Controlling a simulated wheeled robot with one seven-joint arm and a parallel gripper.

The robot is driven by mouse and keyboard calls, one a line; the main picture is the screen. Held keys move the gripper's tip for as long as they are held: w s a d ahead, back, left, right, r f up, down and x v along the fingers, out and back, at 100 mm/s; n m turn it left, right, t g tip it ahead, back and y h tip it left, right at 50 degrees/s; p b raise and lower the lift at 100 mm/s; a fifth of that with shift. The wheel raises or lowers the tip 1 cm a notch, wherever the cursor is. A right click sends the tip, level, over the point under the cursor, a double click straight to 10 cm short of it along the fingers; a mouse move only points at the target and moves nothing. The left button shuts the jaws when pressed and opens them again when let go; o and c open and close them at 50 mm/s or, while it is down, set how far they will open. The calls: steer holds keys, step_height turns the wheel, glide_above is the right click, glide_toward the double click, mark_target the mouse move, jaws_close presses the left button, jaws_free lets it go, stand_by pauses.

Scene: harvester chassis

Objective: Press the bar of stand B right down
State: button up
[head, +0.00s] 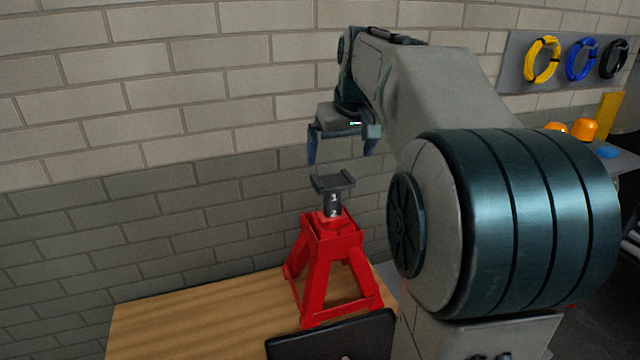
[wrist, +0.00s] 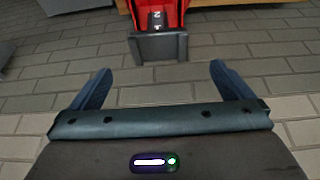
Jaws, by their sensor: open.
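A red jack stand (head: 334,265) stands on a wooden bench top. Its dark grey bar (head: 333,200) sticks up out of the red frame, with a saddle-shaped head on top and white digits on its side. I cannot read a letter B on the stand. My gripper (head: 342,160) is open and empty, above the bar's head and apart from it, fingers pointing down. In the wrist view the bar's head (wrist: 158,47) lies beyond my open fingers (wrist: 163,88), near the top edge, with part of the red frame (wrist: 180,8) behind it.
The wooden bench top (head: 190,320) is bare left of the stand. A black flat object (head: 335,338) is at its front. A brick wall (head: 130,130) rises behind. Coiled cables (head: 582,60) hang on a panel at right, above orange items (head: 584,130).

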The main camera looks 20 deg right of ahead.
mark_target(332, 205)
steer(key=x, duration=0.6)
steer(key=p+x, duration=0.1)
steer(key=x, duration=0.6)
steer(key=shift+w+d+f, duration=0.15)
steer(key=shift+w+f, duration=0.05)
steer(key=shift+w, duration=0.15)
steer(key=c, duration=1.3)
step_height(332, 205, down, 5)
steer(key=b, duration=0.3)
steer(key=shift+r, duration=0.2)
steer(key=shift+s, duration=0.1)
